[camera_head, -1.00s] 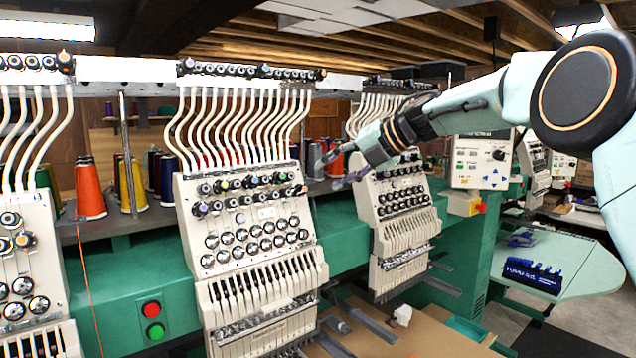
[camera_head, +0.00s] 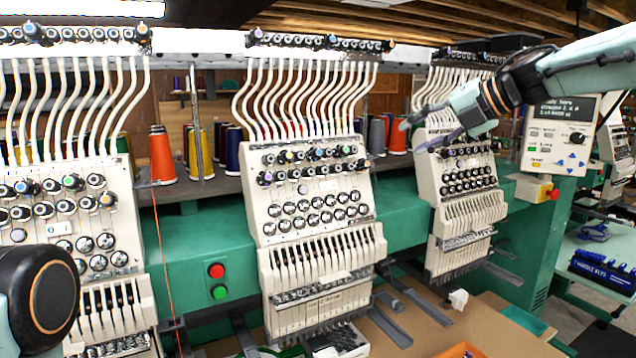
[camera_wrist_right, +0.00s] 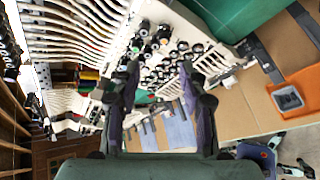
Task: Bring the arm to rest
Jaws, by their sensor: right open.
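My right gripper (camera_head: 418,131) comes in from the upper right in the head view. It is raised, with its fingers pointing left, and overlaps the top of the right embroidery head (camera_head: 465,185). In the right wrist view the right gripper (camera_wrist_right: 160,75) has its two dark fingers apart, with nothing between them. The machine heads and a cardboard-coloured surface show beyond. I cannot tell the exact gap to the machine. A round dark joint of my left arm shows at the lower left of the head view; the left gripper is out of the picture.
Embroidery heads with white thread tubes line the green machine; the middle one (camera_head: 315,215) stands near. Thread cones, one orange (camera_head: 162,155), stand behind. A control panel (camera_head: 558,135) is at right. A blue rack (camera_head: 602,270) sits on a side table. An orange tray (camera_wrist_right: 308,88) lies below.

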